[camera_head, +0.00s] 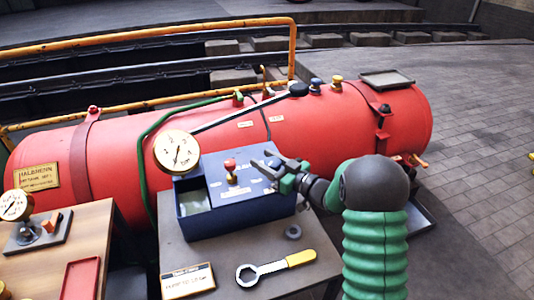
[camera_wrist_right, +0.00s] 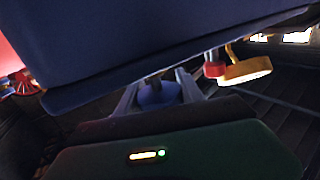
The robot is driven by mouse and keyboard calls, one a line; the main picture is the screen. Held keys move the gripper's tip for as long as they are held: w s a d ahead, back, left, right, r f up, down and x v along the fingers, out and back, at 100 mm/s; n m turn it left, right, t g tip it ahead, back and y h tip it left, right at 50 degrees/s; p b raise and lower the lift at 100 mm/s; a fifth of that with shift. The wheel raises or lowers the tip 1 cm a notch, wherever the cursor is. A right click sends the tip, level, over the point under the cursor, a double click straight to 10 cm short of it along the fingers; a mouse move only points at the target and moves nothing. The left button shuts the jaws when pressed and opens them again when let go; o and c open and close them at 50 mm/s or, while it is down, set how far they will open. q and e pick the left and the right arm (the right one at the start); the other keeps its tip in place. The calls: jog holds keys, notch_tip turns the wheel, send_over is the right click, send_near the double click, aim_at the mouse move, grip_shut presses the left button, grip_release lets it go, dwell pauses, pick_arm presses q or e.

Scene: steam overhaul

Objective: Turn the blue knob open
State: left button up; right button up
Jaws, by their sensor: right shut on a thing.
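The blue knob (camera_wrist_right: 158,95) shows in the right wrist view between the two fingers of my right gripper (camera_wrist_right: 157,87). The gripper is shut on it. In the head view the right gripper (camera_head: 270,167) reaches in from the right at the right side of the blue box (camera_head: 208,222). The fingers largely hide the knob there, and its turn angle cannot be told. My left gripper is not in view.
A red-topped knob (camera_head: 230,167) stands on the box. A dial gauge (camera_head: 177,152) is at its left. A wrench (camera_head: 275,267), a dark ring (camera_head: 293,232) and a label plate (camera_head: 188,281) lie in front. A red tank (camera_head: 330,125) lies behind.

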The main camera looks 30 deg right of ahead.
jog(key=n+g+y+p, duration=0.1)
jog(key=y, duration=0.1)
jog(key=n+y+p, duration=0.1)
jog(key=y, duration=0.1)
jog(key=shift+s+a+r+n+g+p, duration=0.15)
jog(key=shift+a+n+g+p, duration=0.05)
jog(key=shift+n+g+p, duration=0.2)
jog(key=n+g+y+p, duration=0.1)
jog(key=n+g+y, duration=0.1)
jog(key=y, duration=0.1)
jog(key=shift+s+a+n+p, duration=0.2)
jog(key=shift+a+n+p, duration=0.1)
jog(key=shift+n+p, duration=0.1)
jog(key=n+g+y, duration=0.2)
jog(key=g, duration=0.1)
jog(key=shift+s+a+f+y, duration=0.2)
jog(key=shift+f+y, duration=0.1)
jog(key=shift+y, duration=0.1)
jog(key=shift+s+a+n+g+y, duration=0.15)
jog(key=shift+n+g+y, duration=0.25)
jog(key=shift+n+g, duration=0.35)
jog(key=shift+s+n+g+y, duration=0.1)
jog(key=shift+n+g+y, duration=0.4)
jog(key=shift+g, duration=0.45)
jog(key=shift+o, duration=0.2)
jog(key=shift+r, duration=0.1)
jog(key=shift+c, duration=0.2)
jog(key=o, duration=1.4)
